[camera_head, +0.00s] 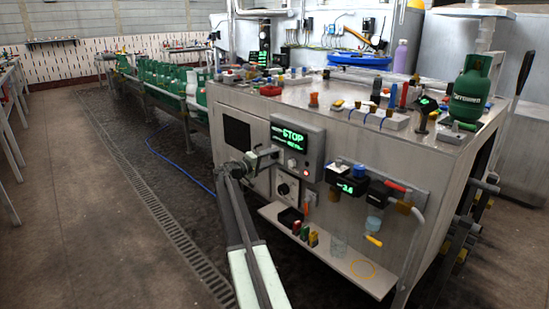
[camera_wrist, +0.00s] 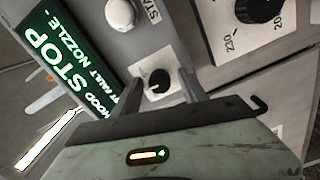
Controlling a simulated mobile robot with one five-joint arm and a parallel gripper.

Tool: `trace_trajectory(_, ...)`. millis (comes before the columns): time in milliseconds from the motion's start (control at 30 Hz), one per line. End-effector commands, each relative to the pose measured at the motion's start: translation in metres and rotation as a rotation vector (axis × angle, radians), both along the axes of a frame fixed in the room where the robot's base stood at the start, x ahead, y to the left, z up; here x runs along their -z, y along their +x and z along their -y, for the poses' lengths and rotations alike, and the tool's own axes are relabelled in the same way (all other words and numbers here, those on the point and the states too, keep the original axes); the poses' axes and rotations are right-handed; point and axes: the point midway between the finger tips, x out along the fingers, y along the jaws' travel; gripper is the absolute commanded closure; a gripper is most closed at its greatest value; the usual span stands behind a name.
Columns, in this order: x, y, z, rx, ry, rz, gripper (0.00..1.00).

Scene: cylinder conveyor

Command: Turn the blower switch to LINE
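In the wrist view a small black rotary knob (camera_wrist: 159,80) sits on a white plate on the grey control box. Its label is not readable, so I cannot confirm that it is the blower switch or which position it points to. My gripper (camera_wrist: 160,76) is open, with one finger on each side of this knob in the picture. I cannot tell whether either finger touches it. In the head view my gripper (camera_head: 270,153) is at the front of the control box, just below its display, and hides the small knob.
The green display (camera_head: 290,135) reads STOP. A white button (camera_wrist: 120,13) and a large black dial (camera_wrist: 259,9) flank the small knob. Below are a shelf (camera_head: 330,258) with small items and, right, a gauge reading 3.6 (camera_head: 347,187).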

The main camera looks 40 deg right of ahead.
Motion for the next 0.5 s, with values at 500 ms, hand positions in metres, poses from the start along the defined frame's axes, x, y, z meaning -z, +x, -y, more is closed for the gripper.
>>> trace_trajectory(500, 0.0, 0.001, -0.031, -0.002, -0.001, -0.001, 0.5)
